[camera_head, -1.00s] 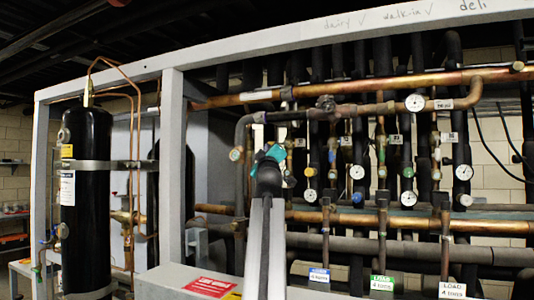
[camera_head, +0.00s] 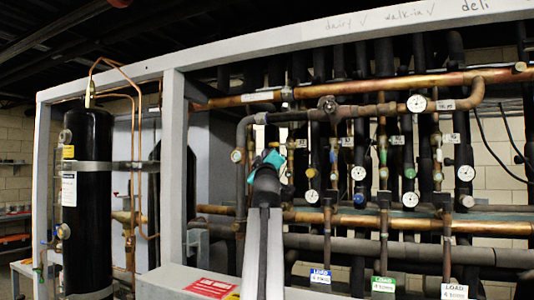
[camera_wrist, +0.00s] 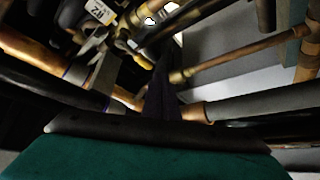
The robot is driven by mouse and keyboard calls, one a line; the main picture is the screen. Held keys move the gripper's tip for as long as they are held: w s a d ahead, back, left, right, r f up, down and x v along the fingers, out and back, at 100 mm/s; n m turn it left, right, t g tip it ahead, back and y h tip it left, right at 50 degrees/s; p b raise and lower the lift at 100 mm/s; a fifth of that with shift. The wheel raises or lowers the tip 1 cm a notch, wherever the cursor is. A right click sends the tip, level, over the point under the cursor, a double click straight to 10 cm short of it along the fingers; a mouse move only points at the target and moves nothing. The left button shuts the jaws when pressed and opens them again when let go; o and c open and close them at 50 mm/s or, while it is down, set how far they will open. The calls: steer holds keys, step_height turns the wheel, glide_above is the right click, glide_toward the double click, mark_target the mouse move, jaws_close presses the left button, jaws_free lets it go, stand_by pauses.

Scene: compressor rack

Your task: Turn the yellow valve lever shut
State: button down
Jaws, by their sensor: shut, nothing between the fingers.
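My gripper (camera_head: 272,158) shows as a teal body at the top of my arm, in front of the pipe rack left of centre in the head view. Its fingertips are hard to make out there. In the wrist view my dark fingers (camera_wrist: 163,90) reach forward among the pipes, shut and empty. A yellow fitting (camera_wrist: 124,42) lies ahead and left of them, apart from them; I cannot tell whether it is the valve lever. In the head view a small yellow knob (camera_head: 311,196) sits on a vertical line right of my gripper. No lever is clearly recognisable.
Copper pipes (camera_head: 330,222) and dark insulated pipes crowd the rack, with several white gauges (camera_head: 417,103). A grey frame post (camera_head: 172,165) stands left of my arm. A black tank (camera_head: 86,200) stands farther left. Copper pipes (camera_wrist: 215,65) cross close by in the wrist view.

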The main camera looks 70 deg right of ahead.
steer(key=a+f+b, duration=0.1)
steer(key=a+f, duration=0.5)
steer(key=a, duration=0.3)
stand_by(0.4)
stand_by(0.5)
